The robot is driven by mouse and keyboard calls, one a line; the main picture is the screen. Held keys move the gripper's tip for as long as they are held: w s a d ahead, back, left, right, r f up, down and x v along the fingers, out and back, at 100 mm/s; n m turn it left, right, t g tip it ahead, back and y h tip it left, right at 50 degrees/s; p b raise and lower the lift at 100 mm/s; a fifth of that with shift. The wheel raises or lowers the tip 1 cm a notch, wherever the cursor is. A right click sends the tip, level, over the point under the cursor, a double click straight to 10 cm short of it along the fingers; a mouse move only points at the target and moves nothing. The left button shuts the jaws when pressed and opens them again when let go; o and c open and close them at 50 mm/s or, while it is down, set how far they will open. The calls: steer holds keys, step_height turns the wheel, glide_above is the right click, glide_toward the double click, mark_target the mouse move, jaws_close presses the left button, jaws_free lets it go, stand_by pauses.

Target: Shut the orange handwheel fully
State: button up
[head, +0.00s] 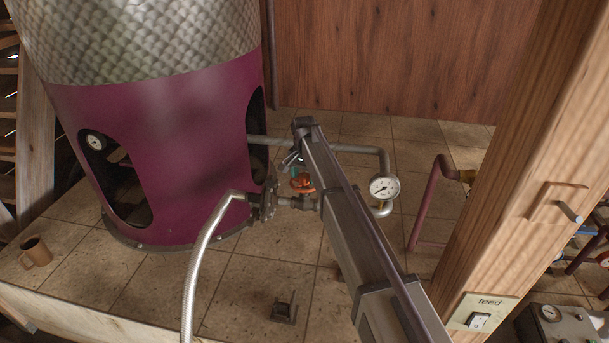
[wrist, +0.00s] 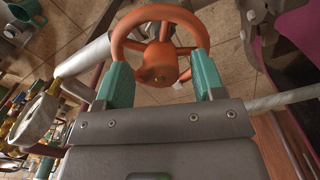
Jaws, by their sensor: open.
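The orange handwheel (wrist: 160,18) fills the top middle of the wrist view, with spokes and a hub with a small brass-coloured centre. In the head view the handwheel (head: 303,184) shows small on the pipe beside the purple vessel, partly hidden by my arm. My gripper (wrist: 160,66) is open, with one teal finger at each side of the lower part of the wheel. The fingertips overlap the rim in the picture; I cannot tell whether they touch it. In the head view the gripper is mostly hidden behind my arm.
The purple vessel (head: 165,150) stands left of the wheel. A braided hose (head: 205,252) runs up to the flange (head: 267,200). A pressure gauge (head: 384,187) and bent pipe stand right of my arm. A wooden post (head: 515,150) rises farther right. A brown mug (head: 36,252) stands at far left.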

mark_target(305, 175)
step_height(305, 175, up, 11)
steer(key=p, duration=1)
steer(key=shift+p, duration=0.4)
steer(key=shift+f, duration=0.1)
